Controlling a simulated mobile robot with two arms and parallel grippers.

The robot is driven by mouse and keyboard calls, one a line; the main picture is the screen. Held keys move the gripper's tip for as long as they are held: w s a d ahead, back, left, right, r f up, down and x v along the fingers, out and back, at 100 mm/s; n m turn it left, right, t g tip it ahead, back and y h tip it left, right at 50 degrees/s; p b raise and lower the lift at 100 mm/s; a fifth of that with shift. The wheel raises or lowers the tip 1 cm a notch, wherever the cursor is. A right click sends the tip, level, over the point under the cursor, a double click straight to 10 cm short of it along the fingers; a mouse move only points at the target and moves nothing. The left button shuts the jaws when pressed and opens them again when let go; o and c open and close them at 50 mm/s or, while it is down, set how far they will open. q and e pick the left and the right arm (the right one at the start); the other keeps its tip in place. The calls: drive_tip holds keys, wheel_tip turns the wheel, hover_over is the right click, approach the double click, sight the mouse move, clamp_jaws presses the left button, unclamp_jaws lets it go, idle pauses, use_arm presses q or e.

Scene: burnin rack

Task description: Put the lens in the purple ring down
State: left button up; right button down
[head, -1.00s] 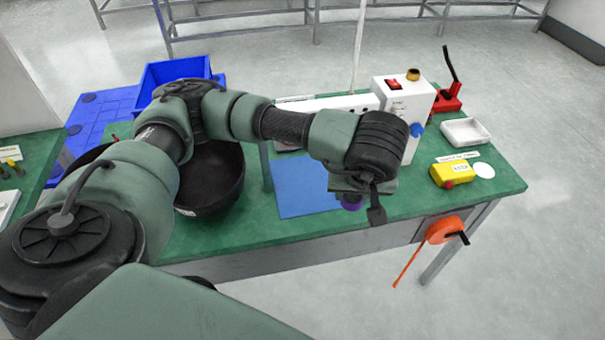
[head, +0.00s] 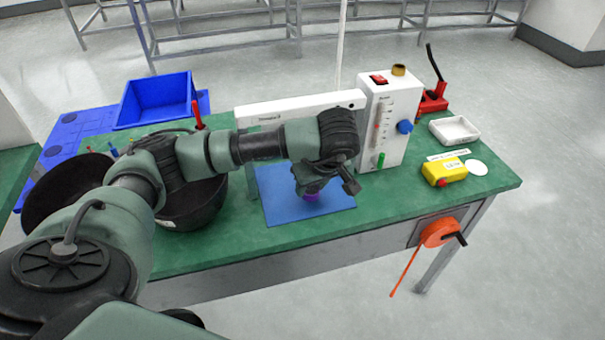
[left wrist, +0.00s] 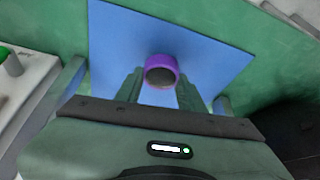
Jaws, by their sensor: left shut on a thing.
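The lens in the purple ring (left wrist: 162,67) shows in the left wrist view between the tips of my left gripper (left wrist: 160,88), which is shut on it. In the head view a bit of the purple ring (head: 312,197) shows below my left gripper (head: 318,190). The ring is over the blue mat (head: 285,213) on the green bench. I cannot tell whether it touches the mat. The blue mat (left wrist: 110,40) also lies behind the ring in the left wrist view. My right gripper is not in view.
A white instrument box (head: 387,118) stands right of the mat. A black bowl (head: 195,205) stands left of it. A yellow box with a red button (head: 442,173), a white tray (head: 455,130) and an orange reel (head: 440,232) are to the right. A blue bin (head: 155,98) is at the back left.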

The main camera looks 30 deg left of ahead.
use_arm(q)
drive_tip(key=shift+w+a, duration=0.4)
drive_tip(key=shift+a, duration=0.25)
drive_tip(key=a, duration=0.1)
drive_tip(key=w+a, duration=0.1)
drive_tip(key=p, duration=0.1)
drive_tip(key=shift+w+a+f, duration=0.3)
drive_tip(key=shift+a, duration=0.1)
drive_tip(key=shift+f, duration=0.4)
drive_tip(key=shift+f, duration=0.15)
drive_tip(key=o, duration=1.3)
